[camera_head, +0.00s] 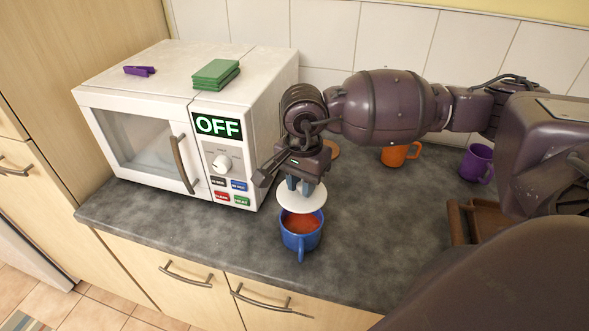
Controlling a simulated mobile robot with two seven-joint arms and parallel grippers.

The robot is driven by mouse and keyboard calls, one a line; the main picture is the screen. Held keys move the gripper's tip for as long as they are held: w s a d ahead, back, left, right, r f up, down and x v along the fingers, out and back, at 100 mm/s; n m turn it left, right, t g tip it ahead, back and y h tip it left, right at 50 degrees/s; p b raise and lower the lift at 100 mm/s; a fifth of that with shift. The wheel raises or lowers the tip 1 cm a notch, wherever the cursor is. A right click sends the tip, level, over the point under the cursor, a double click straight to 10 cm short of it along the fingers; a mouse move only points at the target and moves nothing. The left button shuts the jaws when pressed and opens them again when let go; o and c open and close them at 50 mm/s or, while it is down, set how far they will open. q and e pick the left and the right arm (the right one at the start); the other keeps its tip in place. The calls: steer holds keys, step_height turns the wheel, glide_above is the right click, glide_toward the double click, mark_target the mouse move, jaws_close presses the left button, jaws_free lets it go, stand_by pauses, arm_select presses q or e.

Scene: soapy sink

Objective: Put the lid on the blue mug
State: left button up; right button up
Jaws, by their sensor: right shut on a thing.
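The blue mug (299,241) stands upright on the counter near its front edge, with its handle facing the front. Reddish-brown liquid (300,223) shows inside it. The round white lid (302,203) is held by my right gripper (298,184), which is shut on the lid's top. The lid is above the mug's back part, and the front of the mug's opening is uncovered. Whether the lid touches the back of the rim cannot be told. My left gripper is not in view.
A white microwave (255,100) with an OFF display stands left of the mug, with green sponges (216,73) and a purple clip (140,71) on top. Orange (399,154) and purple (476,163) mugs stand behind right. A brown tray (457,222) lies right.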

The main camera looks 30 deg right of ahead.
mark_target(302, 201)
steer(key=shift+s+f, duration=0.2)
steer(key=shift+f, duration=0.4)
steer(key=shift+w+f+b, duration=0.1)
steer(key=shift+f+b, duration=0.55)
steer(key=shift+f, duration=0.65)
steer(key=shift+f+b, duration=0.55)
steer(key=shift+f, duration=0.15)
steer(key=shift+f+b, duration=0.55)
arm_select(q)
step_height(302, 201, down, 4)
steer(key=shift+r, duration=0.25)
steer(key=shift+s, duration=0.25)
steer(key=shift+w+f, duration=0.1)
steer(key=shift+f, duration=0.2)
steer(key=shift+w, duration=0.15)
